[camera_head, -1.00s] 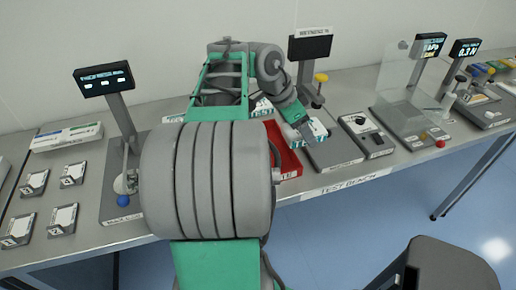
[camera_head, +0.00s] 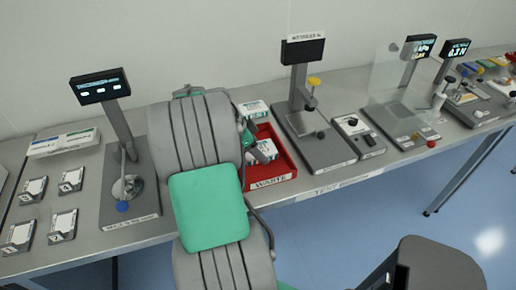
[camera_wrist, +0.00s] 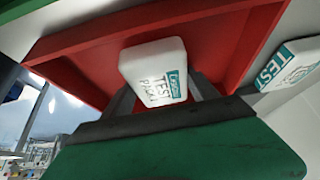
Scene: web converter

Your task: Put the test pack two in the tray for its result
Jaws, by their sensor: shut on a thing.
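My gripper (camera_wrist: 161,98) is shut on a white test pack (camera_wrist: 153,72) with teal and dark print, reading "TEST PACK". I cannot read a number on it. In the head view this pack (camera_head: 267,147) is over the red tray (camera_head: 286,165) labelled "WASTE", partly hidden by my gripper (camera_head: 254,152). In the wrist view the red tray (camera_wrist: 75,52) fills the background behind the pack. I cannot tell whether the pack touches the tray. Another white and teal test pack (camera_head: 254,108) lies behind the tray, and it shows at the right of the wrist view (camera_wrist: 290,66).
A tester with a dark screen (camera_head: 303,48) and a small control box (camera_head: 358,135) stand right of the tray. A device with a lit screen (camera_head: 100,87) stands left of my arm. Several small card holders (camera_head: 62,224) are at the far left. My arm hides the bench left of the tray.

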